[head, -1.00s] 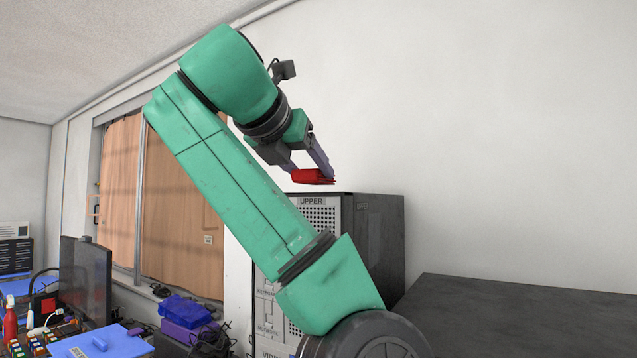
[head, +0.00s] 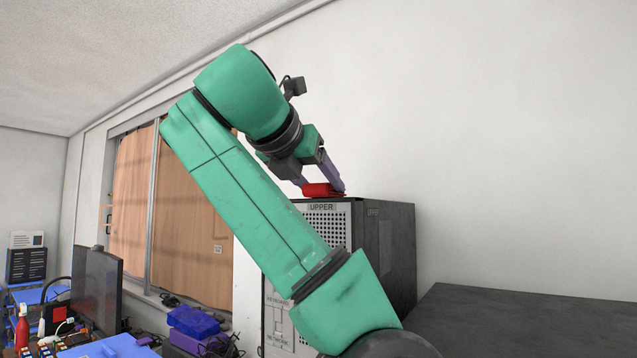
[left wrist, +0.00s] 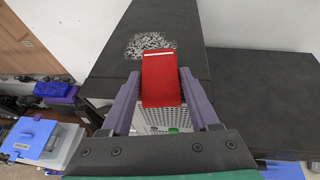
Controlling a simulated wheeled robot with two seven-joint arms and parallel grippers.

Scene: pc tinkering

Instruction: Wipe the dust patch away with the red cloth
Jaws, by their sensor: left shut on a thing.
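The red cloth (head: 322,190) is a small folded red pad with a pale strip along one edge, seen in the left wrist view (left wrist: 161,82). My left gripper (head: 318,186) is shut on it, one finger on each side, at the top front edge of the dark PC tower (head: 385,245) marked UPPER. The dust patch (left wrist: 149,43) is a speckled grey-white area on the tower's dark top, just beyond the cloth's far end in the left wrist view. Whether the cloth touches the top is unclear. My right gripper is not in view.
A dark, flat surface (head: 530,315) lies lower at the right and is bare. A white wall stands behind the tower. At the left are a monitor (head: 97,290), blue boxes (head: 195,322), a red bottle (head: 22,328) and cables.

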